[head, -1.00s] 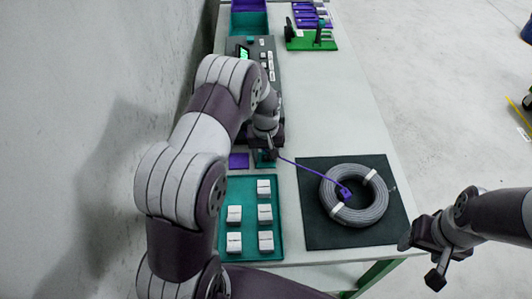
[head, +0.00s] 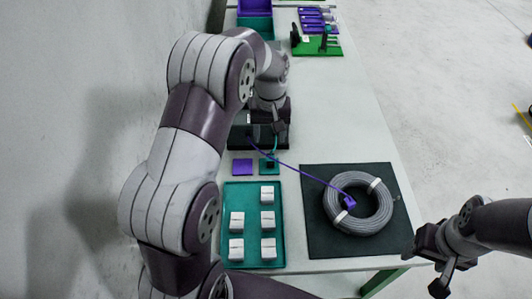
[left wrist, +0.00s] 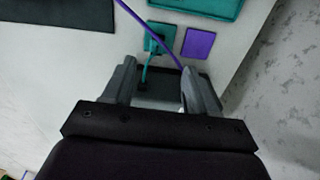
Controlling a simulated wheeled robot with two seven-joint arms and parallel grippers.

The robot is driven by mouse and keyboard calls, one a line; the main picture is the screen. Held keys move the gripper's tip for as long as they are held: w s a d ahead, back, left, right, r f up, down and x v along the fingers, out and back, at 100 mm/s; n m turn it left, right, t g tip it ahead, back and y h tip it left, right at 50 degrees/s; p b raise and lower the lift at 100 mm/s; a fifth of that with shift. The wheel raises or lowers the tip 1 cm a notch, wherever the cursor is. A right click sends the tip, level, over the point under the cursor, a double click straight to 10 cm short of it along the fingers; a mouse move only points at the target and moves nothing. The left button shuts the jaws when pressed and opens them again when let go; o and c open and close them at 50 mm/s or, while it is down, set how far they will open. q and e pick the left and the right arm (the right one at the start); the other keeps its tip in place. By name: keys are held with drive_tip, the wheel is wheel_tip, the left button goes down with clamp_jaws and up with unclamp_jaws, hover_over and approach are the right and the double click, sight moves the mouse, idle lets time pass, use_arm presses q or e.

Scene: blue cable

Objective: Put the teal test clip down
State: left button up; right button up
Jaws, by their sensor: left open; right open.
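The teal test clip (head: 268,163) sits on a small teal pad beside a purple pad (head: 242,167). In the left wrist view the teal clip (left wrist: 155,40) shows on its pad, with a teal lead running to a dark device. My left gripper (left wrist: 158,78) is open, its two fingers apart with no clip between them. In the head view the left gripper (head: 268,138) is just beyond the clip, apart from it, its fingers hard to see. My right gripper (head: 437,262) is open and empty off the table's right edge.
A purple clip (head: 349,203) lies on a grey cable coil (head: 335,215) on a dark mat (head: 318,240); its purple lead (head: 305,174) runs to the device. A teal tray (head: 252,192) holds several white blocks. The table right of the device is clear.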

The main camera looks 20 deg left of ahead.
use_arm(q)
drive_tip(key=s+d+m, duration=0.2)
drive_tip(key=s, duration=0.7)
drive_tip(key=s+d+r+m+t, duration=0.1)
drive_tip(key=s+d+m, duration=0.2)
drive_tip(key=s, duration=0.6)
drive_tip(key=shift+s+r, duration=0.15)
